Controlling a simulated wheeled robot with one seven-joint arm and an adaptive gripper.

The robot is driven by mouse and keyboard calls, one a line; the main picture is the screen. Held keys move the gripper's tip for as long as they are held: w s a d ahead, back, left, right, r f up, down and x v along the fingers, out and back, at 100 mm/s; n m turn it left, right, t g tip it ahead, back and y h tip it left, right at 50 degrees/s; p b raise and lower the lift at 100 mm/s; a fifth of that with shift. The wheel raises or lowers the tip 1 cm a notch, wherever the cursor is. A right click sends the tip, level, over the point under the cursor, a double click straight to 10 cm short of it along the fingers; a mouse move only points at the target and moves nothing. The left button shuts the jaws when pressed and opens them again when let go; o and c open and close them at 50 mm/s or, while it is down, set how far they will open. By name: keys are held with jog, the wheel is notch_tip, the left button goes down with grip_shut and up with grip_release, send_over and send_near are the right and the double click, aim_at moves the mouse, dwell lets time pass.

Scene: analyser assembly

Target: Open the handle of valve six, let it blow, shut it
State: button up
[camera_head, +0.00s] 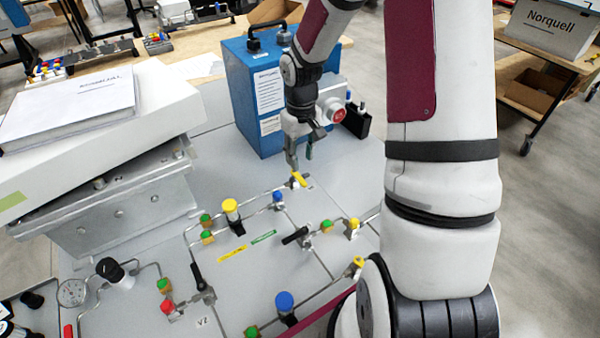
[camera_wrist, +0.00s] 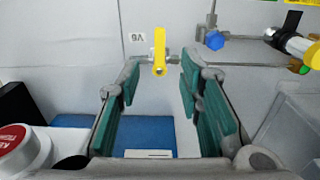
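Valve six has a yellow lever handle (camera_head: 299,179), at the end of a thin pipe on the grey panel (camera_head: 262,258). In the wrist view the yellow handle (camera_wrist: 159,50) points down the picture, beside an upside-down V6 label (camera_wrist: 136,37). My gripper (camera_head: 300,160) is just above and behind the handle in the head view. In the wrist view my gripper (camera_wrist: 161,75) is open, with green-padded fingers on either side of the handle and nothing between the pads. Whether a fingertip touches the handle cannot be told.
A blue box (camera_head: 263,90) stands on the panel close behind my gripper. A blue knob (camera_wrist: 215,40) and a yellow-topped fitting (camera_head: 231,208) are on nearby pipes. A black-handled valve (camera_head: 295,236) lies nearer. A white binder (camera_head: 68,107) tops the metal housing at left.

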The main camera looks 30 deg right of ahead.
aim_at(301, 179)
notch_tip(301, 179, down, 7)
jog(key=shift+f, duration=0.2)
dwell(0.3)
grip_shut()
